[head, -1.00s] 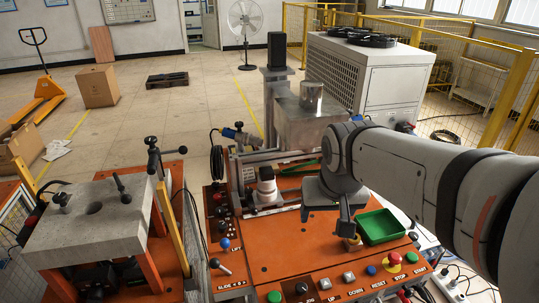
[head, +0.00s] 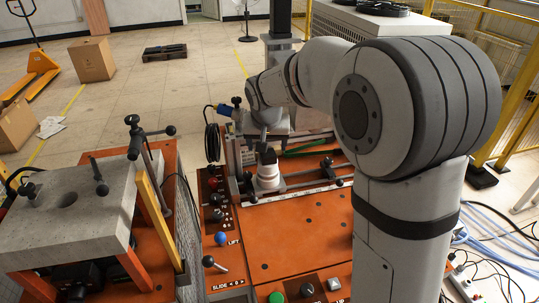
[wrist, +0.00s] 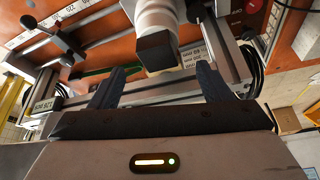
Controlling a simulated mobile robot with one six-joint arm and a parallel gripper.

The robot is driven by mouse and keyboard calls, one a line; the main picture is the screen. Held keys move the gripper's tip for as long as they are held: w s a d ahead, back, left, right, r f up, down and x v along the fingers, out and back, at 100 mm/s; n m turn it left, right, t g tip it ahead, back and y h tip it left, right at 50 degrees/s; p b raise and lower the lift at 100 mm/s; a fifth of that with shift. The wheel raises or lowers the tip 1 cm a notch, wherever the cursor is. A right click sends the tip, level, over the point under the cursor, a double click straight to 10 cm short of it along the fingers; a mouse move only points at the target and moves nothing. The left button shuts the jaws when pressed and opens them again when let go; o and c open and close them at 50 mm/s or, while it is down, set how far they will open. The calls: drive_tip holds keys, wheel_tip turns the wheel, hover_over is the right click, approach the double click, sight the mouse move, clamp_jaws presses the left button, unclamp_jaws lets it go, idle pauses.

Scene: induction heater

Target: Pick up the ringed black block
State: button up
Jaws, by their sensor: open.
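The black block (wrist: 157,50) sits at the end of a white round piece (wrist: 155,15) in the wrist view, in line with the gap between my fingers. In the head view the dark block (head: 268,156) tops the white piece (head: 267,178), which has an orange band near its base. My gripper (wrist: 158,86) is open and empty, its two fingers spread wider than the block, with the block beyond the tips. In the head view my wrist is just above and behind the block, and the fingers are hard to make out. I cannot clearly tell a ring on the block.
The orange panel (head: 300,235) in front is mostly clear, with a lever (head: 213,263) and buttons (head: 276,297). A stone-topped stand (head: 65,225) is at left.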

sight(268, 153)
drive_tip(key=x, duration=0.3)
drive_tip(key=shift+w+d+f, duration=0.1)
drive_tip(key=shift+w+f, duration=0.05)
drive_tip(key=shift+f, duration=0.2)
clamp_jaws()
idle(0.4)
drive_tip(key=shift+r, duration=0.1)
